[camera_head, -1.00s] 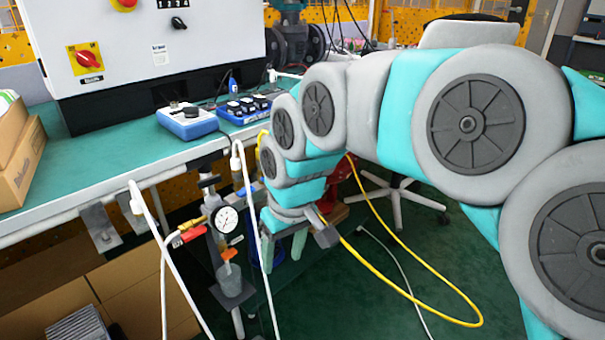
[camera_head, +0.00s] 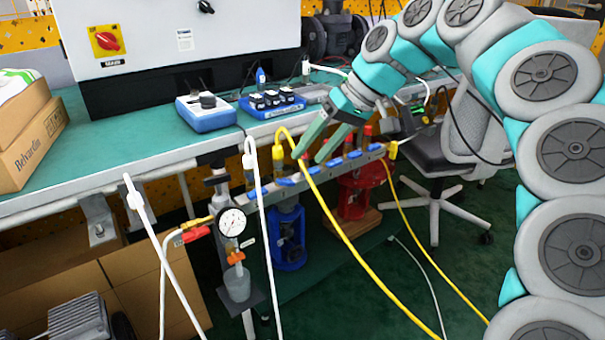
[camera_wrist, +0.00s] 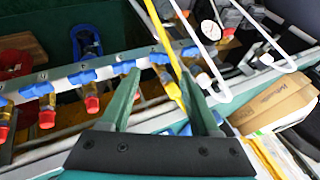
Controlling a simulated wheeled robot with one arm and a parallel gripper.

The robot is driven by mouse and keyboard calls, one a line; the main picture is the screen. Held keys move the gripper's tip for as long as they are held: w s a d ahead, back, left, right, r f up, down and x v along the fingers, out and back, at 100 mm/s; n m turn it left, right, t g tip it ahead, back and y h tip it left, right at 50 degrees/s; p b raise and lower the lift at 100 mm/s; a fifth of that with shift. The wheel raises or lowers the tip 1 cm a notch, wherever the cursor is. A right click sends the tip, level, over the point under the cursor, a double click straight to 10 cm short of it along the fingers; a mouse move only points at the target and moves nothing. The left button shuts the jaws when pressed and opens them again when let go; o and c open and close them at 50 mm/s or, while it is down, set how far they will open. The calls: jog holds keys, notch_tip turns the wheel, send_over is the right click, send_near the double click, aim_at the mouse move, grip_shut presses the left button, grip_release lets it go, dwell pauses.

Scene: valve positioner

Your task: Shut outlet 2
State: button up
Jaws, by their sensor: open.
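The outlet manifold is a grey rail (camera_head: 325,168) along the bench's front edge, with several blue valve handles. It also crosses the wrist view (camera_wrist: 62,84). My gripper (camera_head: 309,157) is open and empty above the rail, fingers pointing down-left. In the wrist view, the fingertips (camera_wrist: 161,72) are spread on either side of a blue handle (camera_wrist: 159,58) and the yellow hose (camera_wrist: 172,88). Another blue handle (camera_wrist: 123,67) lies just left of the left fingertip. No contact can be made out. The outlet numbers are too small to read, so I cannot tell which handle is outlet 2.
The yellow hose (camera_head: 345,235) loops from the rail to the floor. White hoses (camera_head: 262,215) and a pressure gauge (camera_head: 232,222) hang at the left. Red-capped outlets (camera_wrist: 92,103) stand along the rail. A blue meter (camera_head: 205,112) sits on the bench; an office chair (camera_head: 440,160) stands behind.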

aim_at(288, 181)
jog(key=x, duration=0.7)
jog(key=shift+a+f, duration=0.15)
jog(key=shift+f, duration=0.05)
grip_shut()
